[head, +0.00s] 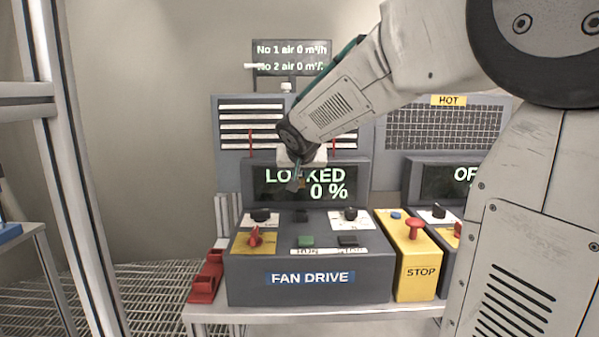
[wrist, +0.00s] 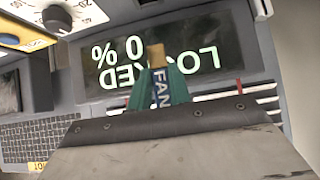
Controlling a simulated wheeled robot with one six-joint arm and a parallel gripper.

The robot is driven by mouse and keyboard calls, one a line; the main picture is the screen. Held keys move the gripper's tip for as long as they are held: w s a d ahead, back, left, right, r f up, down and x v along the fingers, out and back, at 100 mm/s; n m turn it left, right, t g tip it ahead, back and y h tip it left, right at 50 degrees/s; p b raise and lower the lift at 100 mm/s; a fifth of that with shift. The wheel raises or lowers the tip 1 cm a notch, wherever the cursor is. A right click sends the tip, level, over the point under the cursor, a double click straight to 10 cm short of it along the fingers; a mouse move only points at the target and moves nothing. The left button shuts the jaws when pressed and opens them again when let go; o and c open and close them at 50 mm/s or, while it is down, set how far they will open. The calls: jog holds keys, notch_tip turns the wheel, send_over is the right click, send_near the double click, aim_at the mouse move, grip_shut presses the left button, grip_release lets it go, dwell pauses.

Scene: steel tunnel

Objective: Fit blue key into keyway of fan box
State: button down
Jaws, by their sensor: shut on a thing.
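The fan box (head: 310,280), a grey console lettered FAN DRIVE, stands on the bench in the middle of the head view. Its display (head: 330,190) reads LOCKED 0 %; the display also shows upside down in the wrist view (wrist: 215,85). My gripper (head: 297,184) is in front of this display, above the control panel. In the wrist view its green fingers (wrist: 158,88) are shut on the blue key (wrist: 160,90), lettered FAN, with a brass end pointing away from the gripper. A small dark fitting (head: 301,215) sits between two black knobs; I cannot tell whether it is the keyway.
A red switch (head: 255,237) and a green button (head: 306,241) are on the panel. A yellow STOP box (head: 412,265) with a red mushroom button stands close right, beside another console. Louvred vents rise behind.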

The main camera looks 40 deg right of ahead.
send_over(301, 223)
jog(key=shift+f, duration=2.75)
jog(key=shift+f, duration=1.8)
jog(key=c, duration=1.2)
grip_release()
jog(key=shift+a, duration=0.1)
jog(key=v, duration=0.7)
jog(key=shift+s+r, duration=0.25)
jog(key=shift+r, duration=0.05)
